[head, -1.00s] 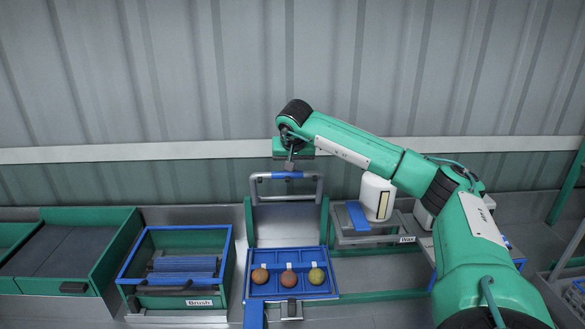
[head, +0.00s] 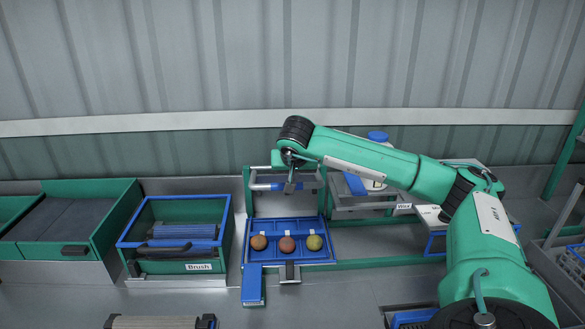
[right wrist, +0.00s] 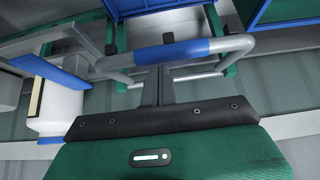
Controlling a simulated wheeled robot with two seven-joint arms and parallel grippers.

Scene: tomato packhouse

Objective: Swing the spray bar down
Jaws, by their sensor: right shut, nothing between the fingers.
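The spray bar is a grey tube frame with a blue middle section (head: 281,187), tilted forward above the near blue tray (head: 290,262). Three round fruits, orange (head: 258,242), red (head: 287,245) and yellowish (head: 314,242), sit in a row in the tray. My right gripper (head: 289,188) is shut and empty, with its fingers at the bar's blue section. In the right wrist view the fingers (right wrist: 158,78) reach the blue section (right wrist: 170,53); I cannot tell whether they touch it. My left gripper is out of view.
A green-and-blue bin labelled Brush (head: 170,270) stands left of the tray. A white container with a blue cap (head: 377,137) stands right, behind my right arm, near the Wax label (head: 402,206). A corrugated wall (head: 200,60) closes the back.

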